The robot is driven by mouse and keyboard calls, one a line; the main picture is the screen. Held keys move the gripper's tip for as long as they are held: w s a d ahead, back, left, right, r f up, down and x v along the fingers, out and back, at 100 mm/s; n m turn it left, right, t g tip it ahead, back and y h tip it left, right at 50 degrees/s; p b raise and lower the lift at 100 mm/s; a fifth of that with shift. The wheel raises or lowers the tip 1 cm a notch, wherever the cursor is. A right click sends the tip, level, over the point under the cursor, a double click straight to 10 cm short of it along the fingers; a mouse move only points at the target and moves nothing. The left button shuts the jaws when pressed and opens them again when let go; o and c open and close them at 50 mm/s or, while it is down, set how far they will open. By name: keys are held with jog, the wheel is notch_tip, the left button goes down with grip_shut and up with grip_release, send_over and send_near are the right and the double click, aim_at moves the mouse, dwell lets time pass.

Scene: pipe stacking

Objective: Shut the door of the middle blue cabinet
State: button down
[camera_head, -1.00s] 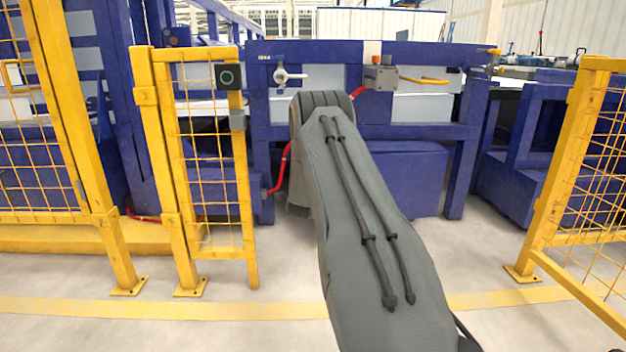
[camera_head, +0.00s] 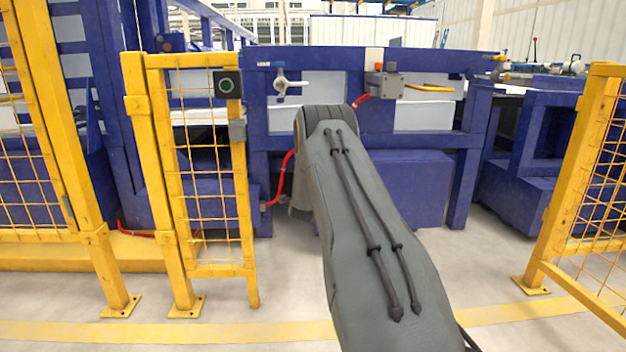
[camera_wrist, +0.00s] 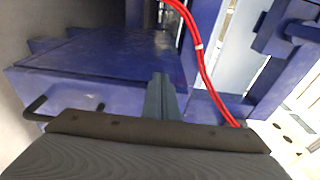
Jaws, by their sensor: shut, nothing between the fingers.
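The middle blue cabinet (camera_head: 405,188) is a low blue box under the blue frame in the head view, partly behind my arm. In the wrist view a blue panel (camera_wrist: 85,62) with a black bar handle (camera_wrist: 50,112) along its near edge lies below and left of my gripper. I cannot tell for sure whether this is the cabinet's door or how far it stands open. My gripper (camera_wrist: 158,82) shows in the wrist view with its fingers together and empty, over the blue surface. Contact cannot be told. My arm hides the gripper in the head view.
A red hose (camera_wrist: 200,62) runs close to the right of my gripper. A yellow mesh gate (camera_head: 205,170) stands to the left and a yellow fence (camera_head: 575,190) to the right. Blue machinery (camera_head: 535,155) stands at the right. The grey floor between the fences is clear.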

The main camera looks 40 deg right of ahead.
jog(key=s+a+p, duration=0.5)
jog(key=a+p, duration=0.2)
jog(key=a, duration=0.5)
jog(key=shift+s, duration=0.25)
jog(key=shift+s+d, duration=0.1)
jog(key=shift+d, duration=0.05)
